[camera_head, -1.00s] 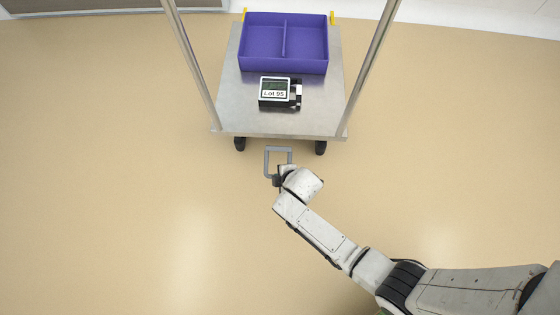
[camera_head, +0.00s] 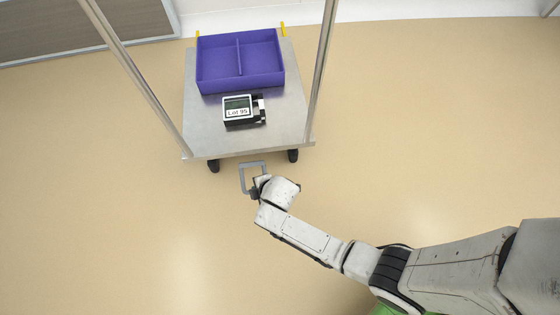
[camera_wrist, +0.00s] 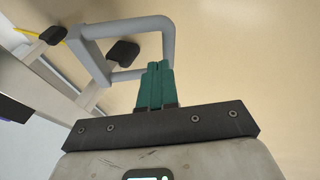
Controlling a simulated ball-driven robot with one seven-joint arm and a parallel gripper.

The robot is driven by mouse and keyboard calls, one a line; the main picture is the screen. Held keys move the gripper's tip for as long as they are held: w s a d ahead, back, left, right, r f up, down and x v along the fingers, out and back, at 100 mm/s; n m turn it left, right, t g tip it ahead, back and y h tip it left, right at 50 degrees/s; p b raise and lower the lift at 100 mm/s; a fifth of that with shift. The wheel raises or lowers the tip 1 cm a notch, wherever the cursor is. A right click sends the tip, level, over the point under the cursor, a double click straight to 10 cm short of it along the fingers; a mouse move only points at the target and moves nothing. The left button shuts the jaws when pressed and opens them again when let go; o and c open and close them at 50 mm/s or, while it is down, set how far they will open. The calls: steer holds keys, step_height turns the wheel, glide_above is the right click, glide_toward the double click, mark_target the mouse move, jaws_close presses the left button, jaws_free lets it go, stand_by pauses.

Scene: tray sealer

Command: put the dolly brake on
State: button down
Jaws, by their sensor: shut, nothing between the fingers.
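The dolly (camera_head: 205,135) is a flat metal platform on black casters, with upright poles. A grey loop-shaped bar (camera_head: 242,178), which looks like its brake, sticks out from the near edge between two casters. In the wrist view the grey bar (camera_wrist: 168,45) shows close up, just beyond the fingertips. My gripper (camera_wrist: 159,68) has its green fingers shut with nothing between them. The fingertips overlap the near end of the loop in the wrist view; I cannot tell whether they touch it. In the head view my wrist hides the fingers and part of the loop.
A purple two-part tray (camera_head: 240,84) and a small device labelled "Lot 95" (camera_head: 238,107) sit on the dolly. A caster (camera_wrist: 122,51) is near the loop. The beige floor (camera_head: 100,220) around the dolly is clear. A wall panel (camera_head: 80,25) stands at the back left.

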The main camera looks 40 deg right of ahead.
steer(key=s+a+f+p+v, duration=0.1)
steer(key=p+v, duration=0.8)
steer(key=v, duration=1.2)
steer(key=shift+s+a, duration=0.6)
steer(key=shift+s, duration=0.15)
steer(key=shift+f, duration=0.15)
steer(key=s+d+r+m+g, duration=0.2)
steer(key=s+d+r+m, duration=0.2)
steer(key=d+r+m, duration=0.3)
steer(key=s+d+r+m+g, duration=0.3)
steer(key=d+r+m, duration=0.1)
steer(key=r+m, duration=0.4)
step_height(320, 180, up, 21)
steer(key=n+p, duration=0.1)
steer(key=p, duration=1.9)
steer(key=shift+s+h, duration=0.2)
steer(key=shift+h, duration=0.1)
steer(key=shift+d+f, duration=0.1)
steer(key=shift+f, duration=0.05)
